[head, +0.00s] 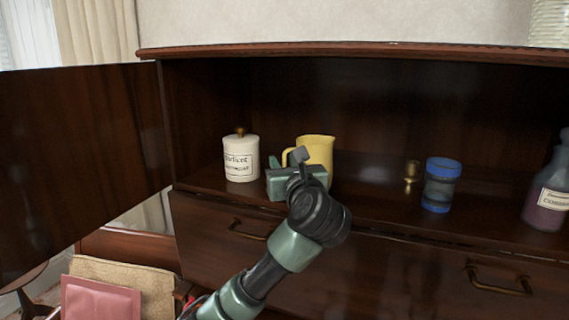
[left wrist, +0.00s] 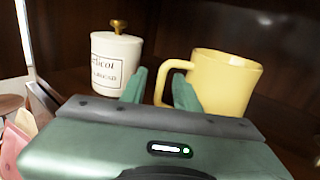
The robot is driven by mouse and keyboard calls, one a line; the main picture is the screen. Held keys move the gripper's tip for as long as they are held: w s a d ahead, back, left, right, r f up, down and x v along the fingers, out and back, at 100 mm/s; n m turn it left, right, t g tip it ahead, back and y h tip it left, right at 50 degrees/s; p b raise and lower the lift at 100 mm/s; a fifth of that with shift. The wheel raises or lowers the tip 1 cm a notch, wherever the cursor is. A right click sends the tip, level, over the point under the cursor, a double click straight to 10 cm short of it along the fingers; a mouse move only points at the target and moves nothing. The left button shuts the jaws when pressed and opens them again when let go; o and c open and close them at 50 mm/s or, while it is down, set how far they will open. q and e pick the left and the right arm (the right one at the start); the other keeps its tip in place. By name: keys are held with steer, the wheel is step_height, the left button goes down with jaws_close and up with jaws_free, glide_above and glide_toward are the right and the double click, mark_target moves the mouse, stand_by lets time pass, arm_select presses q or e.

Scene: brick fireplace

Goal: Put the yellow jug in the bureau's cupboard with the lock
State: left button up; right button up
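The yellow jug (head: 320,150) stands upright on the floor of the bureau's open cupboard (head: 375,112), with its handle toward the left. It also shows in the left wrist view (left wrist: 228,82). My left gripper (head: 284,163) is in front of the jug at its handle side. In the left wrist view its fingers (left wrist: 160,90) are apart, with the jug's handle showing in the gap between them. Whether they touch the handle cannot be told. The open door (head: 75,150) stands out at the left. I cannot make out a lock. My right gripper is not in view.
A white lidded jar (head: 241,158) stands close left of the gripper. A small brass object (head: 411,176), a blue-lidded jar (head: 440,186) and a purple bottle (head: 549,190) stand to the right. Drawers with handles lie below. Free shelf lies between jug and brass object.

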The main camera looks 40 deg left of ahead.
arm_select(q)
steer(key=shift+s+d+r, duration=0.1)
steer(key=shift+r, duration=0.05)
steer(key=b+v, duration=0.3)
steer(key=v, duration=0.8)
steer(key=shift+s+d+b, duration=0.3)
steer(key=shift+b, duration=0.1)
